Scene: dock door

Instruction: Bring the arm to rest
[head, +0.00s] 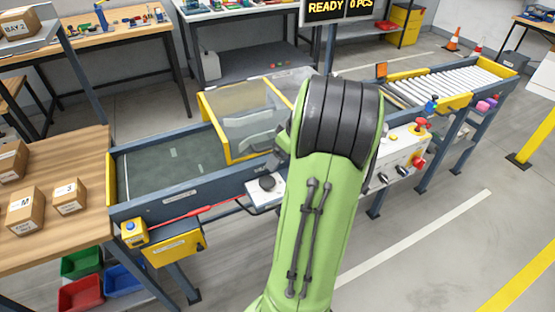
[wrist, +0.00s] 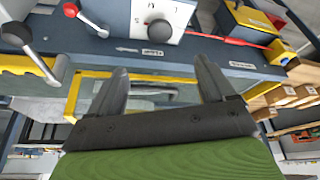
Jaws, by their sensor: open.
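My green arm (head: 318,210) rises through the middle of the head view and bends over at a black ribbed joint, in front of the conveyor. My gripper is hidden behind it there. In the wrist view my gripper (wrist: 162,85) has two dark fingers standing wide apart with nothing between them. Beyond the fingers is the yellow-edged clear guard (wrist: 88,85) of the conveyor.
The conveyor (head: 170,165) with its clear guard (head: 245,105) runs behind my arm to white rollers (head: 460,82). A control box (head: 395,155) sits on its near side. A wooden table (head: 85,150) with cartons is at left.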

